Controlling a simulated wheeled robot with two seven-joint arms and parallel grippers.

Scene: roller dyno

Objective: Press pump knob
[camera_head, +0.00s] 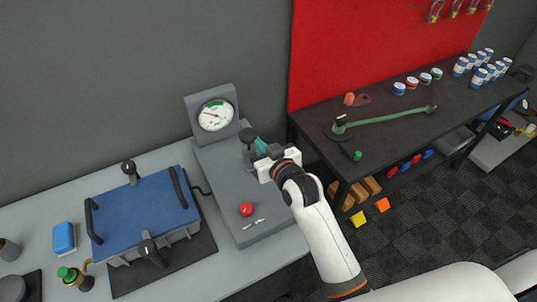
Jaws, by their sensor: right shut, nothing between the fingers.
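A grey console (222,185) stands on the light bench, with a round dial gauge (215,115) at its back. A black knob on a post (248,135) rises at the console's back right. A red round knob (246,209) sits nearer the front; I cannot tell for sure which one is the pump knob. My right gripper (260,157) is shut and empty, beside the black knob's post on its right; whether they touch is unclear. The gripper's white body hides part of the console's right side. My left gripper is not in view.
A blue-topped box with black handles (150,212) stands left of the console. A small silver lever (253,223) lies in front of the red knob. At right, a dark workbench (385,140) holds a green tool and several cans. The console's front left surface is clear.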

